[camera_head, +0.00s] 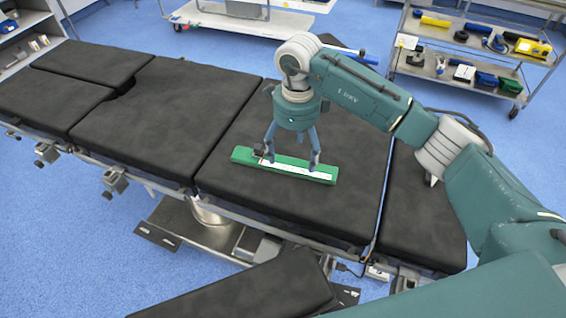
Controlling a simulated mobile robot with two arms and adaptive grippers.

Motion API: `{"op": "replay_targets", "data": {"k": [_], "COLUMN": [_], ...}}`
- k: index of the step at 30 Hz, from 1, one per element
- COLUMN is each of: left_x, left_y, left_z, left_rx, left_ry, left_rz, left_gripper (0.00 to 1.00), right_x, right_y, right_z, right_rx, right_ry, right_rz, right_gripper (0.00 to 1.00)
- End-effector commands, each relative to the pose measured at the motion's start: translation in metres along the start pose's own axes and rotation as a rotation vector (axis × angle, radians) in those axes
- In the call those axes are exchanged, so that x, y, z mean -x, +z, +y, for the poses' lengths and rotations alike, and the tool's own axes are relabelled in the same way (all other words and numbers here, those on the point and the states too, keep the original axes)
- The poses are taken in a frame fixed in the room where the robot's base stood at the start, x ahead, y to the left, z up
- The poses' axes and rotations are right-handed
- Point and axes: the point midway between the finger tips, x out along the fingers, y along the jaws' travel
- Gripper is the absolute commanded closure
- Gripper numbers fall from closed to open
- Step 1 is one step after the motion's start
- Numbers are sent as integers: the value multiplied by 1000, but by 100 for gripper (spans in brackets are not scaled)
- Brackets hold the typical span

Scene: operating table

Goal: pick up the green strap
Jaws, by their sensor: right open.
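The green strap (243,154) lies flat on a black cushion of the operating table (235,190). It is long and narrow, with a white strip along it and a small dark piece near its left end. My right gripper (292,162) points straight down over the strap, its two fingers spread along its length. The fingertips are at or just above the strap; I cannot tell whether they touch it. The gripper is open and holds nothing. My left gripper is not in view.
A shelf cart (400,68) with several tools and boxes stands at the back right. A white trolley (230,22) stands behind the table. Metal clamps (115,180) stick out along the table's near edge. The cushions left of the strap are clear.

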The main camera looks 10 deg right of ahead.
Motion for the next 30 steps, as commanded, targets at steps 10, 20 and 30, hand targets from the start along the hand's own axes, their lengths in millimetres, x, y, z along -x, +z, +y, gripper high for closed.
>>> {"op": "replay_targets", "data": {"k": [10,20,30], "left_x": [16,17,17], "left_y": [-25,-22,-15], "left_z": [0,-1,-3], "left_rx": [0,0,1], "left_ry": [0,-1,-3], "left_rz": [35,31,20], "left_gripper": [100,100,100], "right_x": [-37,-59,-58], "right_y": [-2,-2,-2], "right_z": [-1,-3,-3], "right_rx": [0,1,1], "right_ry": [4,-1,-1], "right_rz": [2,-2,-1], "right_gripper": [20,20,68]}}
